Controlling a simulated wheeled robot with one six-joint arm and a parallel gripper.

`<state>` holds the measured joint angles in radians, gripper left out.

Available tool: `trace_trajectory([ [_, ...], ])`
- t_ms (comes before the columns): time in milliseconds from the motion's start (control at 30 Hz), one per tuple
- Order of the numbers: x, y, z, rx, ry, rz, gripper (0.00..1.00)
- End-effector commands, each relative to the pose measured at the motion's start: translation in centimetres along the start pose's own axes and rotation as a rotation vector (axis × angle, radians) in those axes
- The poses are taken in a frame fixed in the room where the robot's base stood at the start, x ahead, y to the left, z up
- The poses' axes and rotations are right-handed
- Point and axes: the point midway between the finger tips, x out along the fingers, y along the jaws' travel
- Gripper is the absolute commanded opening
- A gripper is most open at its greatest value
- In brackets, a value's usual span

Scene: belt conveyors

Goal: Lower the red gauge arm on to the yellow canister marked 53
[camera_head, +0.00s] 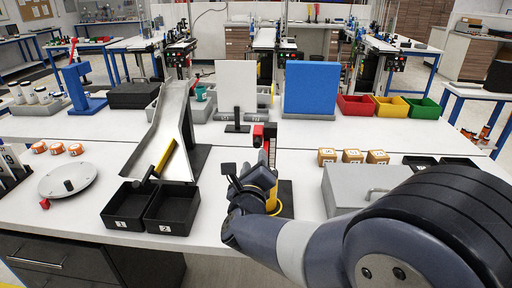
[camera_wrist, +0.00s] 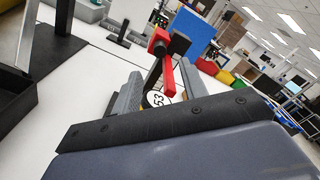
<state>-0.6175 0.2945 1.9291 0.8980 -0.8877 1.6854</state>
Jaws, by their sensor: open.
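The yellow canister (camera_head: 272,199) stands on the right-middle of the near table, partly hidden by my gripper. Its white top marked 53 (camera_wrist: 157,99) shows in the wrist view between my fingers. The red gauge arm (camera_head: 258,136) stands up behind the canister beside a dark upright. In the wrist view the red arm (camera_wrist: 168,78) rises past the canister's top to a red and black head. My gripper (camera_head: 248,182) is open, its two fingers (camera_wrist: 159,72) to either side of the red arm. Whether a finger touches the arm or canister cannot be told.
Black bins marked 1 and 2 (camera_head: 172,211) stand to the left, beside a metal chute (camera_head: 170,130). A grey lidded box (camera_head: 345,190) is close on the right. A blue panel (camera_head: 311,90) stands farther back.

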Motion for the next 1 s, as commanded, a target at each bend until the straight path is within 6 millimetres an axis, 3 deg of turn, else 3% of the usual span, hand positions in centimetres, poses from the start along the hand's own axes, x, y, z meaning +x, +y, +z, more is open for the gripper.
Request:
trace_trajectory([
  [200,4.0,-0.1,0.0,0.0,0.004,-0.001,0.41],
  [400,6.1,-0.1,0.0,0.0,0.001,0.0,0.41],
  [800,6.6,0.0,0.0,0.001,0.0,0.001,0.4],
  [1000,6.6,0.0,0.0,0.0,0.0,0.001,0.24],
])
